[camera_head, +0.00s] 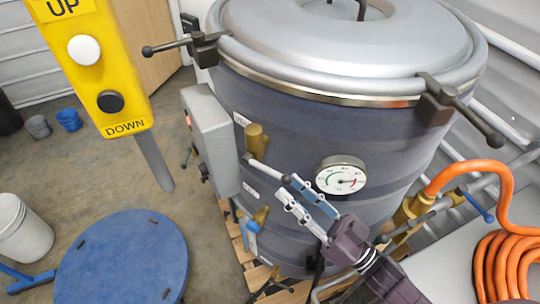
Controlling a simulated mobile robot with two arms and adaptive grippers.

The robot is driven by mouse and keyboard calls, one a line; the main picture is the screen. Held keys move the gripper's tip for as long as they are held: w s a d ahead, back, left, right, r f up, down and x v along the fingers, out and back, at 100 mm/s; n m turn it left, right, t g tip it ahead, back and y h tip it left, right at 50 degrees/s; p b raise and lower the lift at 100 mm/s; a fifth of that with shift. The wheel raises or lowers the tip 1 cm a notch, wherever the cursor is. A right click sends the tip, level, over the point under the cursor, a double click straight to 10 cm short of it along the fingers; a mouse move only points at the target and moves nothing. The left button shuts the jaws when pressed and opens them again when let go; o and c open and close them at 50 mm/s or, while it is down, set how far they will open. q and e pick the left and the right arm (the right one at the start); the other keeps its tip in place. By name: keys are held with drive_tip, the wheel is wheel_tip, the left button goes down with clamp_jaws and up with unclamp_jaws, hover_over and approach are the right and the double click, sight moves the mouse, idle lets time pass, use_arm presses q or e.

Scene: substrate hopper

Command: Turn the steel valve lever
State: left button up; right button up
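A brass valve (256,142) sticks out from the side of the big dark drum, left of the round gauge. A thin steel lever (264,168) with a dark end slants from this valve down to the right. My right gripper (285,187) reaches up from the lower right, its fingertips at or just beside the lever's dark end. I cannot tell whether they touch it. The two fingers look separate, but how far apart they are is unclear from this angle. My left gripper is not in view.
The drum (300,120) fills the middle, with clamp handles (440,100) at its rim. A pressure gauge (342,176) sits close to the gripper. A grey box (208,135), yellow UP/DOWN control (92,65), blue round lid (120,262) and orange hose (510,260) surround it.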

sight(280, 176)
drive_tip(key=p+x, duration=0.1)
drive_tip(key=x, duration=0.3)
drive_tip(key=shift+s+a+r+p, duration=0.1)
drive_tip(key=shift+a+r+p, duration=0.05)
drive_tip(key=shift+r+p, duration=0.3)
drive_tip(key=shift+w+a+r+p, duration=0.15)
drive_tip(key=shift+w+a+p, duration=0.15)
drive_tip(key=shift+w+a, duration=0.55)
drive_tip(key=shift+c, duration=0.8)
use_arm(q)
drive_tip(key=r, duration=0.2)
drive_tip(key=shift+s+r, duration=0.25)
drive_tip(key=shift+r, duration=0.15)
use_arm(e)
clamp_jaws()
